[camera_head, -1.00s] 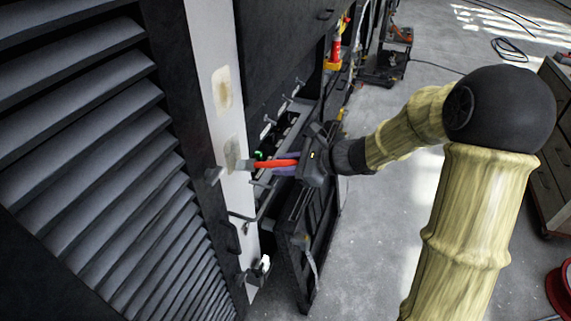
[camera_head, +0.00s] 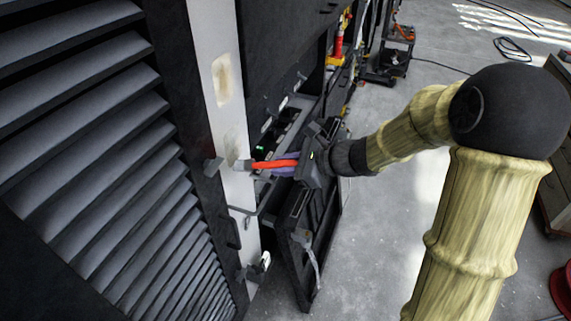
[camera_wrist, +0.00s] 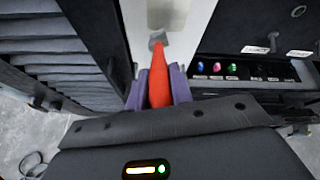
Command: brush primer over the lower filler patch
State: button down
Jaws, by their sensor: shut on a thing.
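My gripper (camera_head: 292,164) is shut on a brush with a red-orange handle (camera_head: 268,165). In the wrist view its purple fingers (camera_wrist: 159,88) grip the handle (camera_wrist: 160,84) from both sides. The brush's grey head (camera_head: 242,165) points left and is at the white panel (camera_head: 237,190), at the bottom of the lower filler patch (camera_head: 232,140). Whether the bristles touch the panel is hard to tell. The lower patch looks pale and faint. The upper filler patch (camera_head: 222,80) is beige with a brownish middle. In the wrist view the brush head (camera_wrist: 158,40) covers part of the panel.
Dark louvres (camera_head: 90,120) stand left of the panel. Right of it is an open bay with coloured indicators (camera_wrist: 216,68) and a hanging dark door (camera_head: 318,235).

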jog(key=shift+r, duration=0.1)
jog(key=shift+r+p, duration=1.4)
jog(key=shift+r, duration=0.45)
jog(key=shift+r+p, duration=1.35)
jog(key=shift+r, duration=0.35)
jog(key=shift+r+p, duration=1.4)
jog(key=shift+r, duration=0.5)
